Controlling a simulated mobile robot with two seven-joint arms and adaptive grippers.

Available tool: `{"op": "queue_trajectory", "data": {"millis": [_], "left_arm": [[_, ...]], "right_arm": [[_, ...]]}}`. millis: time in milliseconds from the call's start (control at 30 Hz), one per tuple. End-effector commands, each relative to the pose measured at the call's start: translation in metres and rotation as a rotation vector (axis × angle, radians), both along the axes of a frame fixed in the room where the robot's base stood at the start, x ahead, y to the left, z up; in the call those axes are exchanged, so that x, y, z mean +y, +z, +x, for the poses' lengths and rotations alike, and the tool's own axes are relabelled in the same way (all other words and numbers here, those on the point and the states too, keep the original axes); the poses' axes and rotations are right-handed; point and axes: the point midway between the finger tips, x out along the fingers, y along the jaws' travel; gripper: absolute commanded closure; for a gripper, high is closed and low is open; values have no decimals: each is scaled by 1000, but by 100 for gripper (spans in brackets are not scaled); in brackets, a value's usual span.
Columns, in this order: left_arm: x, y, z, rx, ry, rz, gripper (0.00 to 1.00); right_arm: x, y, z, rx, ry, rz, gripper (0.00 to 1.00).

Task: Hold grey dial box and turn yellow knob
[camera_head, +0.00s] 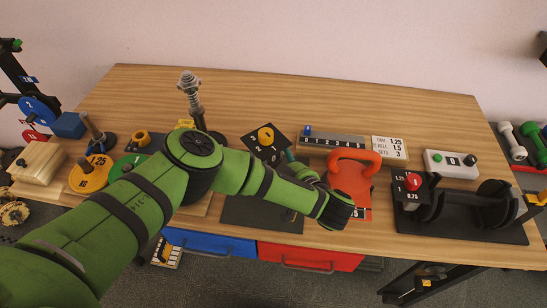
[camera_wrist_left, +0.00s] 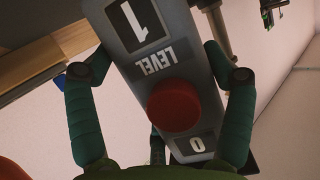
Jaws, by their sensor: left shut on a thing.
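The dial box (camera_head: 257,151) shows a dark face with white numbers and a yellow knob (camera_head: 265,136) in the head view, just left of the table's middle. My left gripper (camera_head: 292,165) reaches it from the right, its teal fingers partly hidden behind my green wrist. In the left wrist view, my left gripper (camera_wrist_left: 158,60) has its fingers along both sides of a grey box face (camera_wrist_left: 195,60) with a red knob (camera_wrist_left: 174,105) and the words LEVEL, 1 and 0. It is shut on this box. The yellow knob is hidden in that view. My right gripper is not in view.
A red-orange kettlebell-like handle (camera_head: 352,170) stands close right of my wrist. A numbered panel (camera_head: 333,142), a white box with buttons (camera_head: 451,164) and a black rack (camera_head: 475,215) lie further right. Weight discs (camera_head: 91,172) and a spring post (camera_head: 191,100) stand left.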

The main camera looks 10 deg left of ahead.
Motion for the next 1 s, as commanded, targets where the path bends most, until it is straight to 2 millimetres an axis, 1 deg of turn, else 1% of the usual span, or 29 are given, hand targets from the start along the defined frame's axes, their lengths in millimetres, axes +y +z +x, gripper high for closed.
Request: {"op": "queue_trajectory", "data": {"millis": [33, 200, 633, 967, 1000], "left_arm": [[0, -5, 0, -2, 1, 1, 74], [0, -13, 0, -2, 1, 1, 74], [0, -14, 1, -2, 0, 1, 74], [0, -18, 1, -3, 1, 0, 74], [0, -19, 0, 1, 0, -1, 74]], "right_arm": [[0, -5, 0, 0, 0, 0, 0], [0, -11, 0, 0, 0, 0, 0], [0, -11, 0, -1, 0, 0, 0], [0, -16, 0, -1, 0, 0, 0], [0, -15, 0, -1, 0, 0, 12]]}}
